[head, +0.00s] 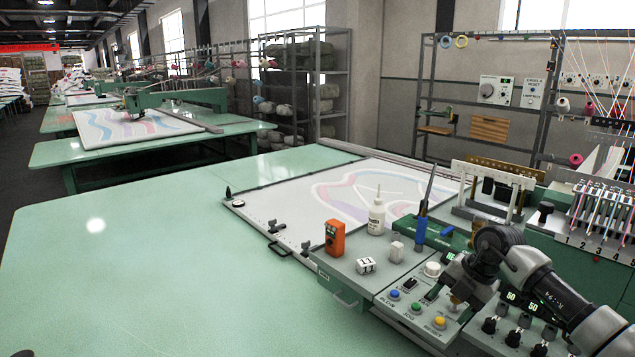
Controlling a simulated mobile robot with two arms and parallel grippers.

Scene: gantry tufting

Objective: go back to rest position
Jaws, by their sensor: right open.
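My right arm comes in from the lower right, and my right gripper (457,301) points down over the control panel (385,306) near the green and yellow buttons. It is open, with nothing seen between its fingers; whether it touches the panel I cannot tell. My left gripper is not in view. On the panel are a blue button (395,294), a green button (416,307) and a yellow button (440,321).
An orange device (335,237), a white bottle (376,217) and a blue-handled tool (421,228) stand behind the panel. The tufting gantry with threads (600,215) is at right. The green table (130,270) is clear at left.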

